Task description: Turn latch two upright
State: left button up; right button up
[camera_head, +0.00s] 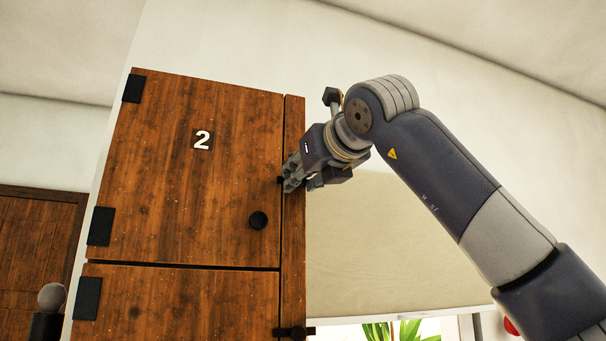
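A wooden cabinet door (190,180) with a white number 2 (202,140) is shut. It has a round black knob (258,220) at its lower right. My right gripper (289,184) comes in from the right and is at the door's right edge, above the knob. Its fingers cover most of latch two; only a small dark piece of the latch (280,180) shows beside them. I cannot tell the latch's angle or whether the fingers are closed on it. My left gripper is not in view.
A second wooden door (180,305) lies below, with a dark horizontal latch (290,332) at its right edge. Black hinges (100,226) line the left side. A pale blind (390,245) hangs over a window at the right, with a green plant (405,331) below.

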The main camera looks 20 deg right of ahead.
grip_shut()
jog(key=shift+a+n+g+h+p, duration=0.2)
jog(key=shift+n+p, duration=1.8)
jog(key=shift+n, duration=2.3)
jog(key=shift+d+n+g+h+p, duration=0.1)
jog(key=shift+n+h+p, duration=0.2)
jog(key=shift+n+p, duration=2.85)
jog(key=n+b, duration=0.2)
jog(key=shift+n, duration=0.35)
jog(key=o, duration=0.6)
grip_release()
jog(key=shift+o, duration=0.2)
jog(key=shift+a, duration=0.1)
